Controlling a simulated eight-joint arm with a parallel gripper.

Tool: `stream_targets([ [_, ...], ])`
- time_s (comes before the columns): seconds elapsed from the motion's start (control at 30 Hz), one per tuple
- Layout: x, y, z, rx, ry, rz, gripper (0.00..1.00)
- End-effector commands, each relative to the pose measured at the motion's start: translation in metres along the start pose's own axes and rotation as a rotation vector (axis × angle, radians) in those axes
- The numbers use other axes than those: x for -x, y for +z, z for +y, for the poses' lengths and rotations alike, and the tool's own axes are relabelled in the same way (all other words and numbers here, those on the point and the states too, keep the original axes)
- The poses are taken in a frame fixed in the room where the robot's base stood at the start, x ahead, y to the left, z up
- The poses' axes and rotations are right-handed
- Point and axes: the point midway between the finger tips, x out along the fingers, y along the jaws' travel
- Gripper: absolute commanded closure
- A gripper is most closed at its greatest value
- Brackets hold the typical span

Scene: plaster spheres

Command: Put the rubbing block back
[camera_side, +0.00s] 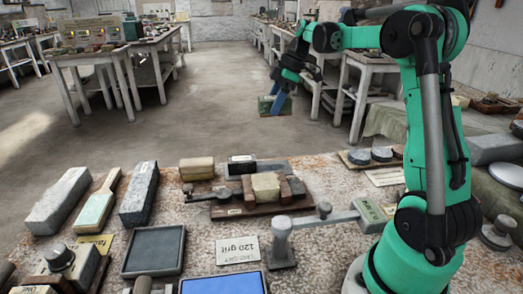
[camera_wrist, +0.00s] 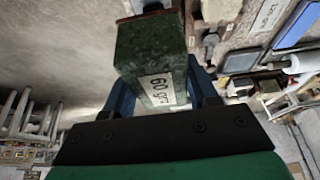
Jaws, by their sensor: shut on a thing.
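A dark green rubbing block (camera_wrist: 152,50) with a white "60 grit" label is between the blue fingers of my gripper (camera_wrist: 165,80) in the wrist view. The fingers are shut on its two sides. In the side view the same block (camera_side: 267,105) hangs in the air beyond the far edge of the stone-topped table (camera_side: 210,213). My gripper (camera_side: 279,101) points downward there, and nothing is seen under the block but the floor. A "120 grit" card (camera_side: 238,250) lies on the table. I cannot tell which place belongs to the held block.
Long grey blocks (camera_side: 60,201) stand at the table's left. A grey tray (camera_side: 153,250) and a blue tray (camera_side: 223,284) are at the front. A beige block (camera_side: 197,169) and a wooden holder (camera_side: 236,209) are near the far edge. A handled tool (camera_side: 281,243) stands near the middle.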

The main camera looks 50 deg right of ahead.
Motion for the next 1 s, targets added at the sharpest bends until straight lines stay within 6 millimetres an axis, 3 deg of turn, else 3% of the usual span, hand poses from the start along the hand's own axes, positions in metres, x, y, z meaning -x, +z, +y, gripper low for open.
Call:
stream_targets([
  [0.4,-0.099,0.041,0.000,0.000,0.000,0.000,1.00],
  [0.8,-0.144,0.060,0.000,0.000,0.000,0.000,1.00],
  [1.0,-0.151,0.063,-0.001,0.000,0.000,0.000,1.00],
])
